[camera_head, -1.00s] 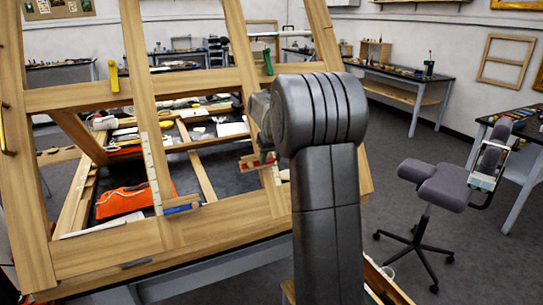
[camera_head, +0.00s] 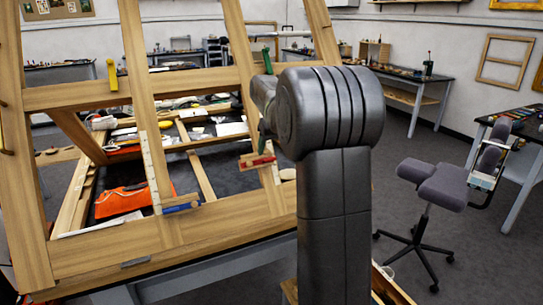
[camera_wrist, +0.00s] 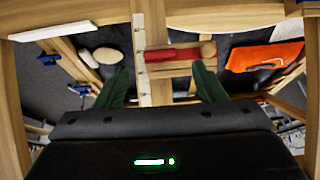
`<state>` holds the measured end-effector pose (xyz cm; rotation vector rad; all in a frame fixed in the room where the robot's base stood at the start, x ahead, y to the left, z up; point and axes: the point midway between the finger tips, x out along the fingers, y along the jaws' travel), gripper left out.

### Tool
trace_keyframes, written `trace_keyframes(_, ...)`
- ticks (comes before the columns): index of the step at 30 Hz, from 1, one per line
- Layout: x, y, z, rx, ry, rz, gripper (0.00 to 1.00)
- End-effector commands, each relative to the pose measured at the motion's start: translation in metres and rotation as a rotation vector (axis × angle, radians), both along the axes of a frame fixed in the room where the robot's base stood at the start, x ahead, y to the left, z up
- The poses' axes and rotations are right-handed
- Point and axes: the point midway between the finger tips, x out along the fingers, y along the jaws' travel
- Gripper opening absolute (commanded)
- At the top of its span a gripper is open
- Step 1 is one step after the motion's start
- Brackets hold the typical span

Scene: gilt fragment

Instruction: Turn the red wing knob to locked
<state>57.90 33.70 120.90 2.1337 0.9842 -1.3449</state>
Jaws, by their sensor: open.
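The red wing knob (camera_head: 262,160) sits on the lower right part of the wooden frame (camera_head: 70,98). It lies roughly crosswise to the upright slat there. In the wrist view the red knob (camera_wrist: 178,53) shows as a level bar beside a pale strip, near the top middle. My gripper (camera_wrist: 163,86) is open and empty, with a dark green finger on each side. The knob appears between the fingers and beyond their tips, with no contact visible. In the head view my gripper (camera_head: 264,130) is just above the knob, partly hidden behind my arm.
Other knobs on the frame are yellow (camera_head: 112,75), green (camera_head: 267,60) and blue (camera_head: 181,208). An orange cloth (camera_head: 121,200) and several tools lie on the dark surface behind the frame. A purple-grey chair (camera_head: 437,183) stands right, with open floor around it.

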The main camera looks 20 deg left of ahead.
Motion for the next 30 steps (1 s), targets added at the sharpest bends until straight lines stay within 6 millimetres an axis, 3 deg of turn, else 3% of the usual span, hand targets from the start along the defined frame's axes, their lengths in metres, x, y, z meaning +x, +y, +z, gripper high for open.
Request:
trace_keyframes(6, -0.014, -0.017, 0.046, 0.002, -0.003, 0.0, 0.64)
trace_keyframes(12, -0.022, -0.028, 0.072, 0.001, -0.002, -0.001, 0.64)
trace_keyframes(19, -0.025, -0.031, 0.081, 0.0, 0.001, -0.001, 0.64)
trace_keyframes(30, -0.023, -0.029, 0.075, -0.001, 0.002, -0.001, 0.64)
